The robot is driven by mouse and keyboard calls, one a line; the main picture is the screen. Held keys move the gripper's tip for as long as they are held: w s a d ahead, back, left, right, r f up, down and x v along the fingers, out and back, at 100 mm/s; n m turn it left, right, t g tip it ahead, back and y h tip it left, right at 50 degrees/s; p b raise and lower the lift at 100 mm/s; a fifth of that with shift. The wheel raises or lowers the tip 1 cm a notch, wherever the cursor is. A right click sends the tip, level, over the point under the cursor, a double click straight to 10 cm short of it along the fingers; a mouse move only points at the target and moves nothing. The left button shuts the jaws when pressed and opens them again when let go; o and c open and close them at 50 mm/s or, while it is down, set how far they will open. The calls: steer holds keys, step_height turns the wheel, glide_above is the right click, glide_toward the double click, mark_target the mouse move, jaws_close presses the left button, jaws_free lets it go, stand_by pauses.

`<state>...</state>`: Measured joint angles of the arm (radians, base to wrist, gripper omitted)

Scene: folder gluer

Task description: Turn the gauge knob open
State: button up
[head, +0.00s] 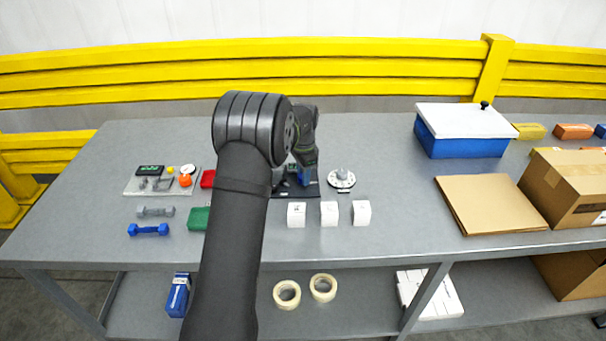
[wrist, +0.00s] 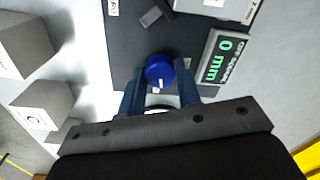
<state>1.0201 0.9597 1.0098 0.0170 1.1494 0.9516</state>
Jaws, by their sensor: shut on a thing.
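The round blue knob (wrist: 160,66) sits on a dark panel (wrist: 128,48) in the wrist view, with a small white mark on its near side. My gripper (wrist: 160,92) is shut on the knob, one blue finger on each side of it. A display (wrist: 224,60) on the panel reads 0 mm in green. A grey lever-like part (wrist: 151,17) is also on the panel. In the head view my arm hides most of the panel (head: 311,190), and the knob cannot be made out clearly there.
Several white boxes (head: 329,213) stand just in front of the panel. A round dial-like item (head: 341,179) is at its right. A green box (head: 199,218) and dumbbells (head: 148,230) lie at left. A blue bin (head: 461,146) and flat cardboard (head: 490,203) are at right.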

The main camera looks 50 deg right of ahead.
steer(key=n, duration=0.4)
steer(key=shift+n, duration=0.3)
steer(key=n, duration=0.3)
steer(key=shift+n, duration=0.3)
steer(key=n, duration=0.3)
steer(key=shift+n+y, duration=0.3)
steer(key=shift+n, duration=1.7)
steer(key=o, duration=1)
steer(key=shift+c, duration=0.2)
steer(key=shift+r, duration=0.1)
